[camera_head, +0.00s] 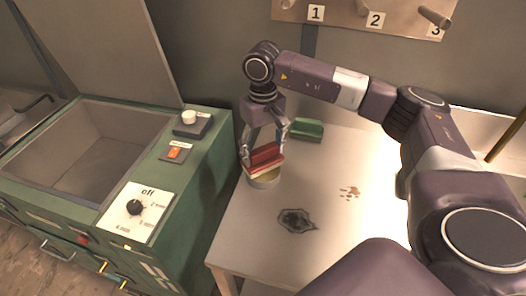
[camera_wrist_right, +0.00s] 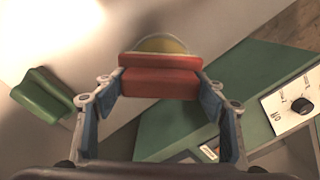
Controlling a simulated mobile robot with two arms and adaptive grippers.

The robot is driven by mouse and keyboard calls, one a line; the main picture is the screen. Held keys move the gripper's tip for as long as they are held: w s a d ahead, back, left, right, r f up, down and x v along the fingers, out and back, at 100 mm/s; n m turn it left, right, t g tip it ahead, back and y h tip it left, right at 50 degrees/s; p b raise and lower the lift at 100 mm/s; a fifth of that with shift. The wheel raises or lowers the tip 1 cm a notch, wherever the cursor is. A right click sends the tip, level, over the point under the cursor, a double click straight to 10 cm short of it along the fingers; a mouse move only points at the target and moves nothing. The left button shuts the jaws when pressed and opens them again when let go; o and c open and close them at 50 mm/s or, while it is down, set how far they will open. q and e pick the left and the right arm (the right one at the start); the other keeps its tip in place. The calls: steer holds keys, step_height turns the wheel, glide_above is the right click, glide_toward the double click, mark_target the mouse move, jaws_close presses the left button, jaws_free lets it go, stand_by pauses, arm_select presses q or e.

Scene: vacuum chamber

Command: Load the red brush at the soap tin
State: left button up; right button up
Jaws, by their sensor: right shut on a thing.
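My right gripper (camera_head: 265,148) is shut on the red brush (camera_head: 265,157), held level with its pale underside down. The brush is at the soap tin (camera_head: 265,181), a round pale tin on the table, and covers most of its top. I cannot tell for sure whether the bristles touch the soap. In the right wrist view the red brush (camera_wrist_right: 160,76) lies between the fingers (camera_wrist_right: 160,88), and the yellowish soap of the tin (camera_wrist_right: 160,44) shows just beyond it. My left gripper is not in view.
A green brush (camera_head: 307,130) lies on the table (camera_head: 330,225) behind the tin. A green chamber (camera_head: 90,140) with an open lid and a dial stands left. Numbered pegs (camera_head: 375,18) are on the back wall.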

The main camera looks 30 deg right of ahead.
mark_target(263, 149)
steer(key=shift+r+p, duration=1.45)
steer(key=shift+r, duration=1.6)
